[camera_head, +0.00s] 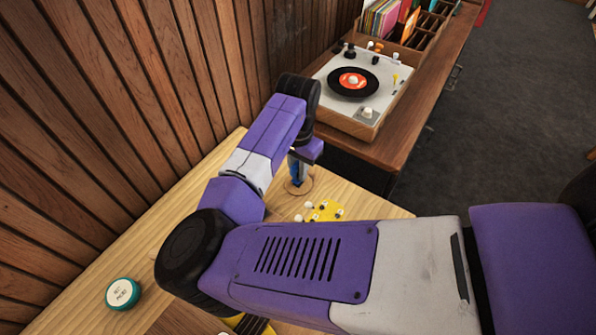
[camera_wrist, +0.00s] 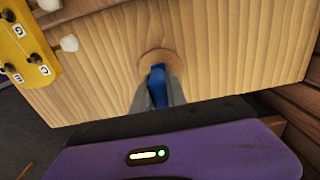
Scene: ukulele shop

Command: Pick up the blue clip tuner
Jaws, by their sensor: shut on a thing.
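The blue clip tuner (camera_wrist: 157,86) is between the two grey fingers of my gripper (camera_wrist: 158,92) in the wrist view. My gripper is shut on it. In the head view, a bit of the blue tuner (camera_head: 295,168) shows below my purple wrist, and my gripper (camera_head: 297,178) points down at a round wooden disc (camera_head: 306,187) on the light wooden table. The disc (camera_wrist: 158,55) also shows just beyond the fingertips in the wrist view. I cannot tell whether the tuner touches the disc or is just above it. The fingers hide part of the tuner.
A yellow headstock (camera_head: 326,210) with white pegs and letter labels lies close by on the table (camera_head: 160,240). A teal round tin (camera_head: 122,293) is at the lower left. A record player (camera_head: 360,90) stands on a cabinet behind. A slatted wooden wall (camera_head: 110,100) borders the left.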

